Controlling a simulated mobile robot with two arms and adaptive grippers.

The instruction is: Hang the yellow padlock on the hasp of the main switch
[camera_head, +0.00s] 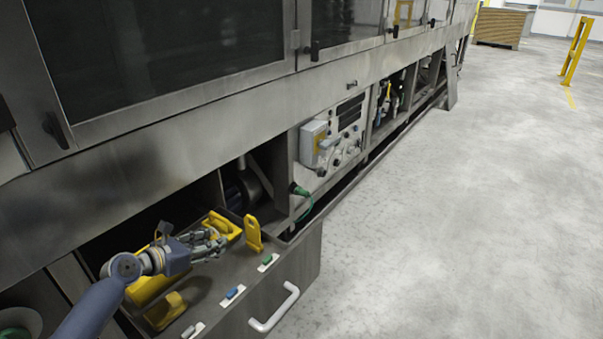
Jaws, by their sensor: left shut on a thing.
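My left gripper (218,242) reaches in from the left, low over an open drawer. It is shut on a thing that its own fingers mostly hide. A yellow piece (222,223) shows right behind the fingers, and I cannot tell for sure that it is the padlock or that it is the thing held. Another yellow piece (166,312) lies nearer in the drawer. My right gripper is not in view.
The open drawer (290,268) has a white handle (274,308) and green and blue labelled parts on its front rim. A yellow upright tag (253,234) stands at its right end. The machine's steel edge (220,112) overhangs the drawer.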

